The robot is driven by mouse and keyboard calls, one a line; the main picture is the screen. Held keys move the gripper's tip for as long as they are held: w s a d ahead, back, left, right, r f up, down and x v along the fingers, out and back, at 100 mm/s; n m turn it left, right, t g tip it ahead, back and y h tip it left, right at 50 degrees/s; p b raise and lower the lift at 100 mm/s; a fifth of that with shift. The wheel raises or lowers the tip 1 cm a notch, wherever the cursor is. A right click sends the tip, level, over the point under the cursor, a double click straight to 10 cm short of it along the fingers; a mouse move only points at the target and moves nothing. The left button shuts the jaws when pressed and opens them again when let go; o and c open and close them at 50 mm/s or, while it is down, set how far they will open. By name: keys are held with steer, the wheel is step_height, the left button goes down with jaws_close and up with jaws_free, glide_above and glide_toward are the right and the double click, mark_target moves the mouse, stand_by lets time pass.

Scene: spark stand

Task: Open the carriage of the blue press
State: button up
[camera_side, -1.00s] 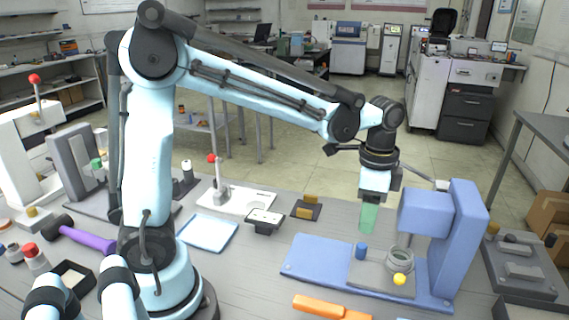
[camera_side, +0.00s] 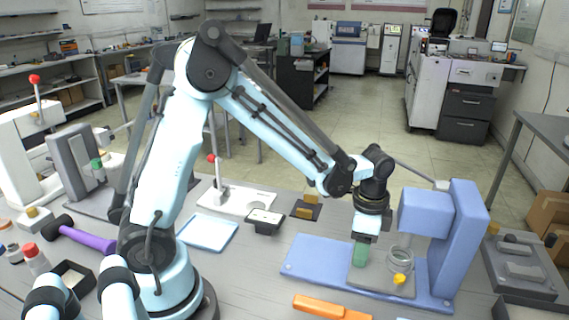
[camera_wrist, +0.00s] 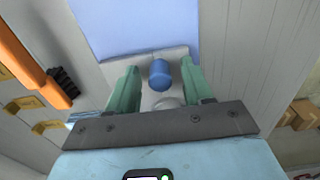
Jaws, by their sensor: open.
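The blue press (camera_side: 465,235) stands at the right of the bench in the side view, with a flat blue base, a column and an overhanging head. Its grey carriage plate (camera_side: 375,282) lies on the base and bears a pale ring (camera_side: 400,262) under the head and a small yellow piece (camera_side: 399,279) at the front. My gripper (camera_side: 360,258) points down over the plate's left part. In the wrist view its green fingers are open on both sides of a blue knob (camera_wrist: 160,73) on the plate, with gaps visible. The side view hides the knob behind the fingers.
An orange-handled tool (camera_side: 330,307) lies in front of the press. A pale blue tray (camera_side: 208,233), a small dark-based device (camera_side: 264,221) and a white toggle-clamp plate (camera_side: 237,200) are to the left. A grey fixture (camera_side: 522,268) stands at right.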

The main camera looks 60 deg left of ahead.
steer(key=shift+c, duration=0.5)
jaws_close()
steer(key=s+a, duration=0.9)
steer(key=shift+s+a, duration=0.3)
steer(key=shift+a, duration=0.05)
steer(key=shift+o, duration=0.5)
jaws_free()
step_height(320, 180, up, 12)
